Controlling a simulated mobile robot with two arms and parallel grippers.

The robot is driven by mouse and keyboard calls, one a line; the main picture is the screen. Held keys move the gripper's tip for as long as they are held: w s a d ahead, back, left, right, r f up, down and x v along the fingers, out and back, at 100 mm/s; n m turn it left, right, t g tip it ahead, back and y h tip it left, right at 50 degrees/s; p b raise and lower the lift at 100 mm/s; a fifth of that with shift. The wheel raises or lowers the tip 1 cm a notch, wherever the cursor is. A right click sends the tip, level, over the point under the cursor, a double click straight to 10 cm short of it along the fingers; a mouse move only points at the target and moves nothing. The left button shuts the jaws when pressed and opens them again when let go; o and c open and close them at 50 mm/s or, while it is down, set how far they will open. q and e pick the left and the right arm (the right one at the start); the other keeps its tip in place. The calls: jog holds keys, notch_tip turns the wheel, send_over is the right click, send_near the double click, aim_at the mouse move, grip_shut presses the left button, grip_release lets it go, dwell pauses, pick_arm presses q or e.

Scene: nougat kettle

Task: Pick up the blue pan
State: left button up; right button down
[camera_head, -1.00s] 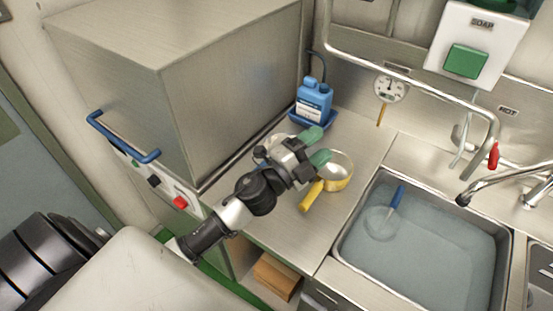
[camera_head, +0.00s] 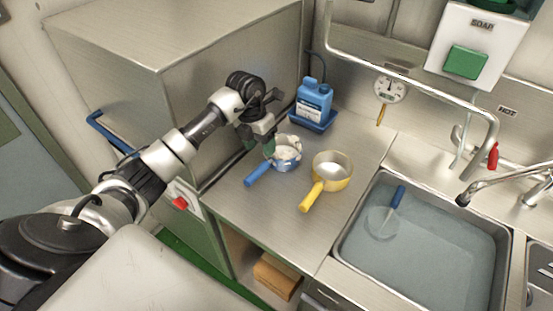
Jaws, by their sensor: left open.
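The blue pan (camera_head: 284,165) stands on the steel counter, with its blue handle (camera_head: 258,174) pointing to the lower left. Whitish matter shows inside it and on its rim. My left gripper (camera_head: 258,149) is open, its green-tipped fingers pointing down just above and beside the pan, near where the handle meets the bowl. I cannot tell whether a finger touches the pan. My right gripper is not in view.
A yellow pan (camera_head: 341,181) stands close to the right of the blue pan. A blue jug (camera_head: 313,99) sits in a blue tray behind. A steel box (camera_head: 170,100) walls the left side. A water-filled sink (camera_head: 440,255) lies to the right.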

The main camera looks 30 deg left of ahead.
aim_at(264, 162)
pick_arm(q)
jog(key=f, duration=0.2)
jog(key=d+f+p, duration=0.1)
jog(key=f, duration=0.1)
jog(key=shift+f, duration=0.4)
jog(key=f, duration=0.1)
jog(key=f+p, duration=0.2)
jog(key=shift+d+f, duration=0.25)
jog(key=shift+f, duration=0.55)
jog(key=c, duration=1)
jog(key=shift+w, duration=0.15)
grip_shut()
jog(key=shift+r, duration=0.1)
